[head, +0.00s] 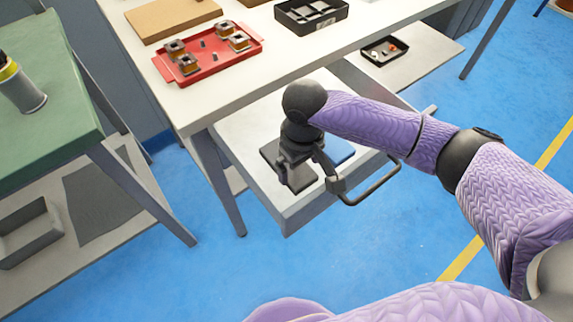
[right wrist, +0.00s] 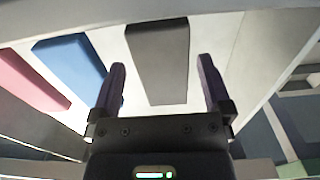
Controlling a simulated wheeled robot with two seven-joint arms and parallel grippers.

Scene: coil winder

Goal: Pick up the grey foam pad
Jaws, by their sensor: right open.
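The grey foam pad (head: 297,184) is a flat dark grey rectangle lying in the open drawer (head: 290,218). My right gripper (head: 304,166) is above it, pointing down, and hides part of it in the head view. In the right wrist view the grey pad (right wrist: 157,62) shows between and beyond the two open fingers of my right gripper (right wrist: 161,66), with nothing held. The exact height of the fingers over the pad is hard to tell. My left gripper is not in view.
A blue pad (head: 338,150) lies beside the grey one in the drawer, and a pink-red pad (right wrist: 27,80) lies beyond the blue. The drawer handle (head: 372,190) sticks out in front. The white tabletop (head: 215,98) overhangs the drawer's back, carrying a red tray (head: 213,62) with coils.

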